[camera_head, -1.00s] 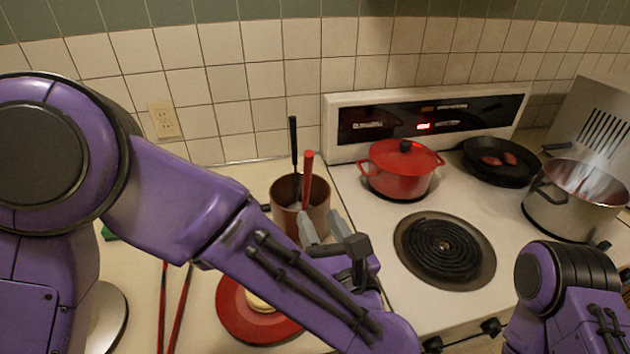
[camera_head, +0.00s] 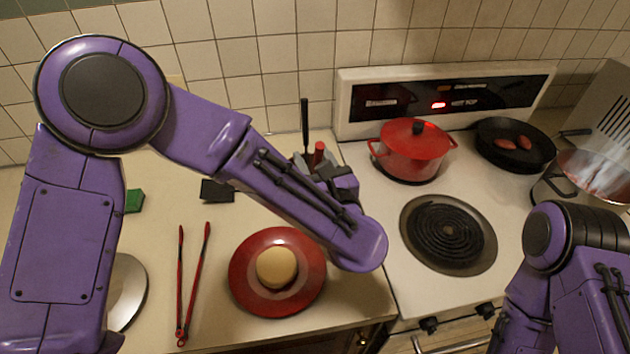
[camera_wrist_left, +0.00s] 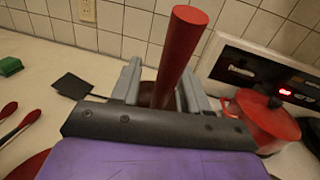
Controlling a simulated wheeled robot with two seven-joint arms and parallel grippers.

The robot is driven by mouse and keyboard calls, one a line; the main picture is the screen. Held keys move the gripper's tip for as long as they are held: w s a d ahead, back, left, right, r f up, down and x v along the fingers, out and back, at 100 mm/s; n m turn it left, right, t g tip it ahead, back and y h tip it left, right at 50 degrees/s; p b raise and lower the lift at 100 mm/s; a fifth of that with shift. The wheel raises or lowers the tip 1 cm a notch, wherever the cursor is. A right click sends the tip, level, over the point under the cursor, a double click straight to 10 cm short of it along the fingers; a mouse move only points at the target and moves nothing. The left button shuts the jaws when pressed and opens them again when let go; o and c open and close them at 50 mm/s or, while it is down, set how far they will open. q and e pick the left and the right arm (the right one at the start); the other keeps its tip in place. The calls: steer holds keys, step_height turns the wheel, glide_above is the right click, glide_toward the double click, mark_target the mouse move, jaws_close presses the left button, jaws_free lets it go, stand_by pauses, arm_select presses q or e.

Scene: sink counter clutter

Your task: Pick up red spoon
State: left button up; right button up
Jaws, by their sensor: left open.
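The red spoon's handle stands upright; its top shows in the head view (camera_head: 319,151) and large in the left wrist view (camera_wrist_left: 182,50). The brown utensil pot it stood in is mostly hidden behind my left gripper in the head view; a brown bit of it shows in the left wrist view (camera_wrist_left: 150,92). My left gripper (camera_head: 316,164) is open at the handle, one grey finger on each side of it in the left wrist view (camera_wrist_left: 163,84). I cannot tell whether the fingers touch it. The spoon's lower end is hidden. My right gripper is out of view.
A black-handled utensil (camera_head: 304,125) stands beside the spoon. A red plate (camera_head: 245,290) with a bun, red tongs (camera_head: 197,275) and a dark flat piece (camera_head: 217,190) lie on the counter. A red lidded pot (camera_head: 412,155) sits on the stove to the right.

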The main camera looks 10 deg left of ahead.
arm_select(q)
steer(key=shift+d, duration=0.1)
jaws_close()
